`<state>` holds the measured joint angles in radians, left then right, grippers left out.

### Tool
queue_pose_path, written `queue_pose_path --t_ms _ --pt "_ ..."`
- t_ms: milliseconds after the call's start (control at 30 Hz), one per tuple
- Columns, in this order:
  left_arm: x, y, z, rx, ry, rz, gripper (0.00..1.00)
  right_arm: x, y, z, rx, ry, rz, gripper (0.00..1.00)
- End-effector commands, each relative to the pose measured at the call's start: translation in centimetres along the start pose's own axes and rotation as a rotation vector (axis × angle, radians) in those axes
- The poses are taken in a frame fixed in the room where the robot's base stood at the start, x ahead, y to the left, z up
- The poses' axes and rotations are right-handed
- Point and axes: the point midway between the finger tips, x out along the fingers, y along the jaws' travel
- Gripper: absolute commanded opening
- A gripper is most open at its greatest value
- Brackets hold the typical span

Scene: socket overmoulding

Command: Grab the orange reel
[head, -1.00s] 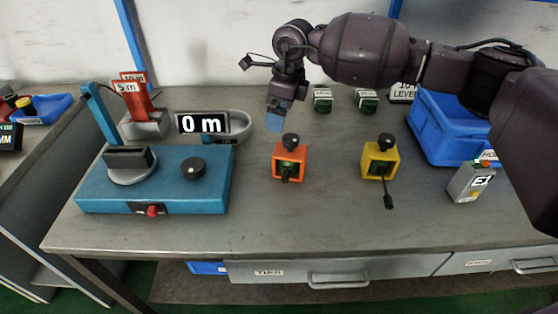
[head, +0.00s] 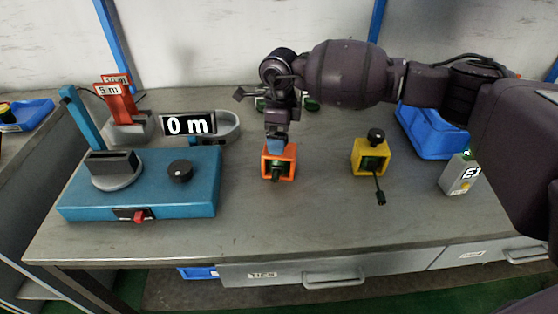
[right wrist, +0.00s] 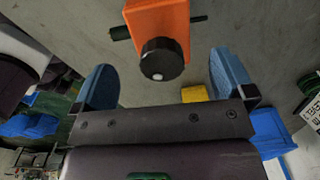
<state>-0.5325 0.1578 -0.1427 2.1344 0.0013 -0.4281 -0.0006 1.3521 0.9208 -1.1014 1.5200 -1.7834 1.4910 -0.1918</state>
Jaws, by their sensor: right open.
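The orange reel (head: 279,164) is a square orange block with a dark green core, standing on the workbench. In the right wrist view the orange reel (right wrist: 174,17) shows its black knob (right wrist: 161,60), which points toward my gripper. My right gripper (head: 277,146) is just above and behind the reel in the head view and hides its knob there. In the right wrist view the right gripper (right wrist: 163,80) has its two blue fingers wide apart, one on each side of the knob, with nothing held. My left gripper is not in view.
A yellow reel (head: 370,158) stands to the right. A blue machine (head: 140,185) with a black knob and red switch is at the left, with a "0 m" display (head: 188,124) behind it. A blue bin (head: 432,135) and a grey box (head: 460,175) are at the right. The bench front is clear.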

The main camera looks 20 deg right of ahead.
Motion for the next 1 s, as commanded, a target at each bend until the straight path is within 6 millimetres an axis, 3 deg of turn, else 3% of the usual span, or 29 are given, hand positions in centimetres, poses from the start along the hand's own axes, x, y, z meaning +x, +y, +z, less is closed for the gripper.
queue_pose_path --t_ms 33,200,500,1000 --pt "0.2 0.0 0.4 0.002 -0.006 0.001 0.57 1.3 0.0 0.0 0.0 0.005 0.006 1.0" --pt "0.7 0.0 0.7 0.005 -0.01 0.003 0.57 3.7 -0.1 0.0 0.0 0.004 0.008 1.0" --pt "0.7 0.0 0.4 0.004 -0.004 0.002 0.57 4.0 -0.1 0.1 0.0 0.0 0.002 1.0" --pt "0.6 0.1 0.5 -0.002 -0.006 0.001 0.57 4.0 -0.1 0.1 0.0 0.001 0.003 0.25"
